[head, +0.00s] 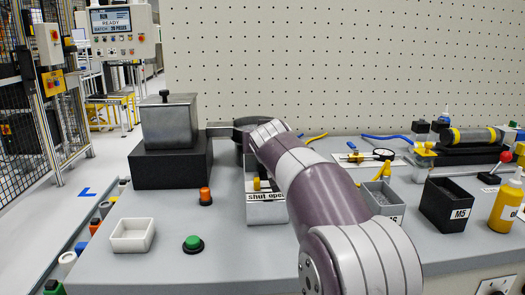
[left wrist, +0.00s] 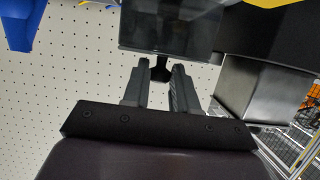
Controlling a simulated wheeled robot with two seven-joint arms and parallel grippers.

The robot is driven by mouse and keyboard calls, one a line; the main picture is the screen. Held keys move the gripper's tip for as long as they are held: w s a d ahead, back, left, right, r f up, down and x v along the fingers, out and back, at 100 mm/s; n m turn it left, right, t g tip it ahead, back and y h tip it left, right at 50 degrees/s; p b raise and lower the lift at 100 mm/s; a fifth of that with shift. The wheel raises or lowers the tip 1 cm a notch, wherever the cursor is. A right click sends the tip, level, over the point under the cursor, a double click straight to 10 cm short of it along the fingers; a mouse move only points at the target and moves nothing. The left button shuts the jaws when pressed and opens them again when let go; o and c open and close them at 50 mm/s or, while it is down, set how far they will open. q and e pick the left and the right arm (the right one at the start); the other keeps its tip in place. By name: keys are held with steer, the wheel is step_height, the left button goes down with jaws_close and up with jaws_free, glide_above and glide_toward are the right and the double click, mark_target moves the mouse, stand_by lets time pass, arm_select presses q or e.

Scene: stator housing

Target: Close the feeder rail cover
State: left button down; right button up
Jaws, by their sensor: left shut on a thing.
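My left arm reaches up the middle of the head view, its far end above a pale fixture (head: 267,211) lettered "shut open". In the left wrist view my left gripper (left wrist: 157,76) is shut on a small black knob (left wrist: 161,65). The knob stands on a dark, glossy panel (left wrist: 172,28), which looks like the feeder rail cover. I cannot tell from these frames how far the cover is open. My right gripper is in neither view.
A metal box (head: 169,124) on a black block (head: 172,168) stands left of the fixture. An orange button (head: 205,196), green button (head: 193,243) and white tray (head: 133,235) are in front. Grey (head: 382,199) and black (head: 446,204) bins stand right of my arm. A pegboard (head: 350,70) closes the back.

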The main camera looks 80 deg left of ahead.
arm_select(q)
steer(key=shift+f+p, duration=0.25)
steer(key=shift+p, duration=0.05)
steer(key=c, duration=0.9)
jaws_free()
steer(key=v, duration=1.2)
steer(key=shift+d+r, duration=0.3)
